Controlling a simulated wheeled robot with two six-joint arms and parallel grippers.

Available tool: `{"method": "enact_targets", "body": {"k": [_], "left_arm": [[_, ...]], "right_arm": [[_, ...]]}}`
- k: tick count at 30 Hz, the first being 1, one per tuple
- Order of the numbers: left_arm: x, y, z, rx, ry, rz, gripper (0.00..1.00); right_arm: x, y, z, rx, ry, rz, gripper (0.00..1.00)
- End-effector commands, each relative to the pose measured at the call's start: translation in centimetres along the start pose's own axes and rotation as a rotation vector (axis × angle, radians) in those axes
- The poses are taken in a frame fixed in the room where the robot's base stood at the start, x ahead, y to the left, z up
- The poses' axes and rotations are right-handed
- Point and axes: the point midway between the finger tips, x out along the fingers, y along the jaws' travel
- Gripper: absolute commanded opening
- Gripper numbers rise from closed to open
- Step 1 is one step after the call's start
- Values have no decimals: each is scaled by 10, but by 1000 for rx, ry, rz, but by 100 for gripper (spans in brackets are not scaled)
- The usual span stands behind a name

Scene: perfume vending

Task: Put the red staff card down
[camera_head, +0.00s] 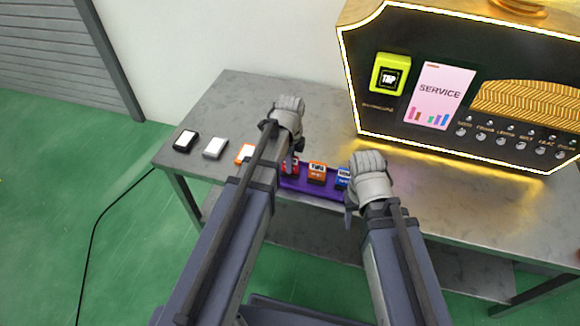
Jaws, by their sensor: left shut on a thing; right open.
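My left gripper (291,158) is shut, its fingers pointing down at the left part of a purple tray (310,188). A small patch of red (295,170) shows right by its fingertips, mostly hidden by the gripper and arm. I take it for the red staff card, but cannot tell whether it is clear of the tray or touching it. My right gripper (350,196) is open, beside the tray's right end.
On the grey table (235,105), a black piece (184,141), a whitish-grey piece (214,148) and an orange-and-white piece (245,153) lie in a row at left. A lit vending machine (455,85) with a yellow TAP reader (390,74) stands behind right. The table's back left is clear.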

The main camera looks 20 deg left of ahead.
Motion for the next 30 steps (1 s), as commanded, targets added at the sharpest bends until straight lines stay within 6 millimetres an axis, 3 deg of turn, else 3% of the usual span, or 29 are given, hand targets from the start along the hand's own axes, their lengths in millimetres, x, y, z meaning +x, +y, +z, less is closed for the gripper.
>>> {"method": "enact_targets", "body": {"k": [6, 7, 15, 23, 30], "left_arm": [[5, 0, 0, 0, 0, 0, 0], [3, 0, 0, 0, 0, 0, 12], [3, 0, 0, 0, 0, 0, 39], [2, 0, 0, 0, 0, 0, 39], [-10, 0, 0, 0, 0, 0, 39]], "right_arm": [[4, 0, 0, 0, 0, 0, 50], [3, 0, 0, 0, 0, 0, 50], [3, 0, 0, 0, 0, 0, 50], [2, 0, 0, 0, 0, 0, 50], [-10, 1, 1, 0, 0, 0, 50]]}}
